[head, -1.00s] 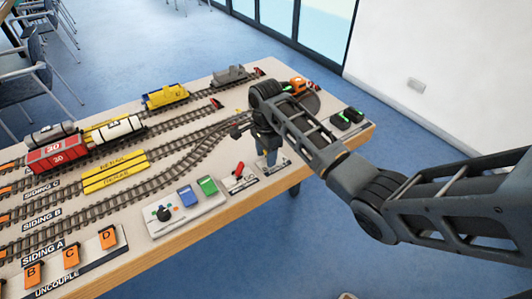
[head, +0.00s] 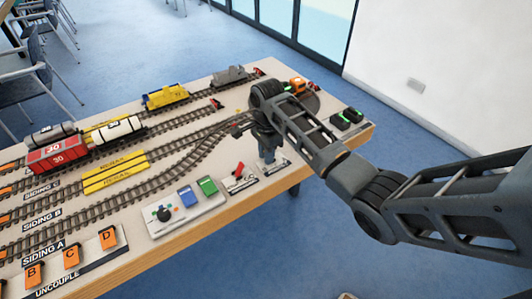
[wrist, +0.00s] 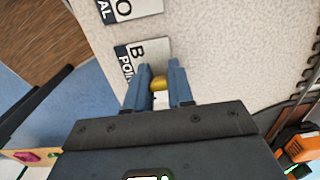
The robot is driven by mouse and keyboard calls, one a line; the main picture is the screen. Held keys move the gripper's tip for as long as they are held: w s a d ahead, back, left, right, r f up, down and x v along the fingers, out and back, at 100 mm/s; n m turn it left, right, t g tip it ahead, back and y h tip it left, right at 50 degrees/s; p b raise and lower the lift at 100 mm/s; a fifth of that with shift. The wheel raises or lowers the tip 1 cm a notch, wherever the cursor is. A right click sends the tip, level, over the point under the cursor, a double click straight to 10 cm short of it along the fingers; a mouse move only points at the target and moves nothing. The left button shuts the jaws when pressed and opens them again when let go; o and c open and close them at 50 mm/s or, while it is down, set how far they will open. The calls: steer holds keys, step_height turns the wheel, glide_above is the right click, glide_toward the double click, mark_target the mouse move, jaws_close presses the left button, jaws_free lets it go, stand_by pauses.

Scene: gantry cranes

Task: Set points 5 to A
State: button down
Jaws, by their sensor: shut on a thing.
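My gripper (wrist: 160,84) has its two blue-grey fingers on either side of a small yellow piece (wrist: 159,82), which looks like the tip of a lever. The fingers are shut on it. A white label (wrist: 138,56) beside it reads "B" with "POIN" below; my fingers hide the rest, so I cannot read its number. In the head view my gripper (head: 268,155) points down at the right part of the layout board, and it hides the yellow piece there.
A red lever (head: 239,172) stands just left of my gripper. Further left is a control panel (head: 163,232) with a black knob and blue and green buttons. Wagons stand on the sidings. An orange locomotive (head: 298,85) is behind my arm. Blue floor lies beyond the board (head: 120,262).

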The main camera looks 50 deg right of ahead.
steer(key=shift+s+d+r+t+y+p, duration=0.1)
steer(key=shift+d+t+y+p, duration=0.05)
steer(key=shift+y+p, duration=0.4)
steer(key=shift+d+r+t+y+p, duration=0.1)
steer(key=shift+t+y+p, duration=0.05)
steer(key=shift+y+p, duration=0.35)
steer(key=y, duration=0.2)
steer(key=shift+s+d+t+y+p, duration=0.1)
steer(key=shift+d+t+y+p, duration=0.25)
steer(key=shift+d+t, duration=0.05)
steer(key=y, duration=0.1)
steer(key=d+t+y+b, duration=0.1)
steer(key=y, duration=0.1)
steer(key=shift+s+f, duration=0.1)
steer(key=shift+f, duration=0.2)
steer(key=shift+s+d+t+y+b, duration=0.1)
steer(key=shift+d+t+y+b, duration=0.05)
steer(key=shift+y+b, duration=0.55)
steer(key=shift+s+d+t+y+b, duration=0.1)
steer(key=shift+d+t+y+b, duration=0.05)
steer(key=shift+y+b, duration=0.55)
